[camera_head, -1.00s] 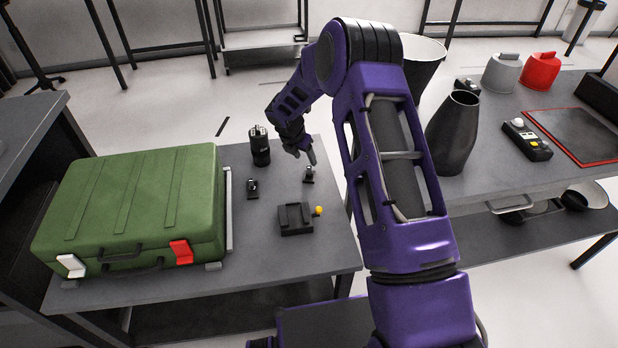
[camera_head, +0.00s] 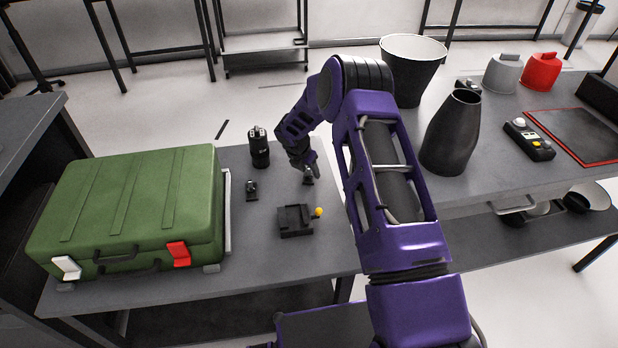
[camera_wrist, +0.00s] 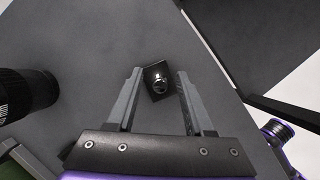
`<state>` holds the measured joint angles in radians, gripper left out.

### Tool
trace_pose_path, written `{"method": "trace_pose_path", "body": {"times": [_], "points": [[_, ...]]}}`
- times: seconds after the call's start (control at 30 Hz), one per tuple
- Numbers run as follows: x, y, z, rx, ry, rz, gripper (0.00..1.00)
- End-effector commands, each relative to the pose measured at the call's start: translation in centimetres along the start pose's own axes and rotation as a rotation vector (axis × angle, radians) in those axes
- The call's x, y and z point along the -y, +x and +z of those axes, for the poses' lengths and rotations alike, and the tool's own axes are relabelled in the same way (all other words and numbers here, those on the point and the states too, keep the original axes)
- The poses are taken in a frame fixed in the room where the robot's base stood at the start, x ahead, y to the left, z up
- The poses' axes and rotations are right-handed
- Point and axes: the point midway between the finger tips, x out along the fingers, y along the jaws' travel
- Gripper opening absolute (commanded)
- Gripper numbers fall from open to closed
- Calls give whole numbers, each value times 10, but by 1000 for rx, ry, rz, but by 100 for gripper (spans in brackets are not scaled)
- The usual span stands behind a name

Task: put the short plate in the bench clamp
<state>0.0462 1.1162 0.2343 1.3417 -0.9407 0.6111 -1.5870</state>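Two small dark upright pieces stand on the grey table: the right one (camera_head: 308,179) and the left one (camera_head: 251,190). I cannot tell from their look which is the short plate. The bench clamp (camera_head: 295,221) is a dark block with a yellow knob at the table's front right. My gripper (camera_head: 309,168) is at the right piece and partly covers it. In the wrist view my gripper (camera_wrist: 160,74) is open, and the right piece (camera_wrist: 149,74), a dark plate with a round metal part, shows between the fingertips with gaps on both sides.
A green case (camera_head: 130,205) fills the table's left side. A black cylinder (camera_head: 259,148) stands behind the small pieces and shows at left in the wrist view (camera_wrist: 25,92). A second table on the right holds a dark vase (camera_head: 452,135). The table's front middle is clear.

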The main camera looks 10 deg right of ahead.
Motion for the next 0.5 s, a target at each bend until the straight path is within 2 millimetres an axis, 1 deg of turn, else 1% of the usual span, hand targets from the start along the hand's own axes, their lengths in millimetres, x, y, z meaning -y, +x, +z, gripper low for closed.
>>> {"method": "trace_pose_path", "body": {"times": [0.03,0.17,0.2,0.27,0.5], "points": [[0,0,0,0,0,0,41],[0,0,0,0,0,0,18],[0,0,0,0,0,0,11],[0,0,0,0,0,0,0],[0,0,0,0,0,0,0]]}}
